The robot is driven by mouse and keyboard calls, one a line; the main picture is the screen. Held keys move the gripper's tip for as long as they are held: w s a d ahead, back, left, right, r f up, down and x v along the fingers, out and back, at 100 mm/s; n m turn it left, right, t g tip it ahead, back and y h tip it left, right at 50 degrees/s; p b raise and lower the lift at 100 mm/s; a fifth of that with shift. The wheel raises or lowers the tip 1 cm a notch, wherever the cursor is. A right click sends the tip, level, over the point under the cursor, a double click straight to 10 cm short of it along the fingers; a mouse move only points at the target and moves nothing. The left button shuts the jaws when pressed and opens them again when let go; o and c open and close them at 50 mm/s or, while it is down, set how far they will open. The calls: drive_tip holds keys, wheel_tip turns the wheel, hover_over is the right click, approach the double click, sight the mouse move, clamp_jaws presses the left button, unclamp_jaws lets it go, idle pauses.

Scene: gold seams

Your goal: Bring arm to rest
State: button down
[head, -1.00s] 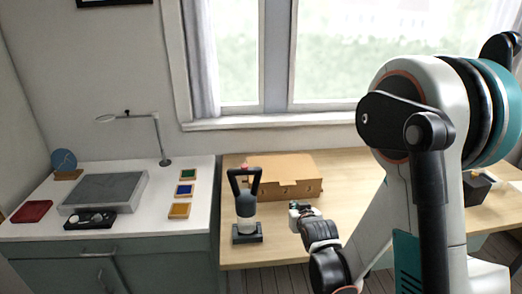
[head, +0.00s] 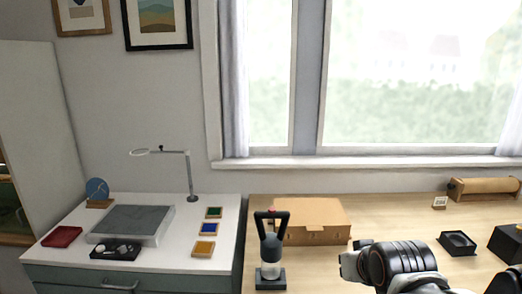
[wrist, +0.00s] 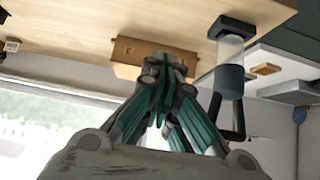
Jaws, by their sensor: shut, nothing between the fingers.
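My gripper (wrist: 163,62) points away from the wrist camera, its teal fingers together and nothing between them. In the head view my gripper (head: 350,262) is at the lower right, over the wooden table (head: 320,275), with the black wrist behind it. The wrist view appears upside down. There the fingertips overlap the cardboard box in the picture; I cannot tell the gap between them.
A cardboard box (head: 312,222) and a black-handled device (head: 271,255) stand left of my gripper. A black tray (head: 457,243) and a brown roll (head: 484,189) lie to the right. The white counter (head: 185,262) holds a lamp (head: 190,175), a grey slab (head: 130,224) and small coloured tiles.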

drive_tip(key=s+r+g, duration=0.1)
drive_tip(key=s+g, duration=0.1)
drive_tip(key=s, duration=1.1)
drive_tip(key=shift+r, duration=0.1)
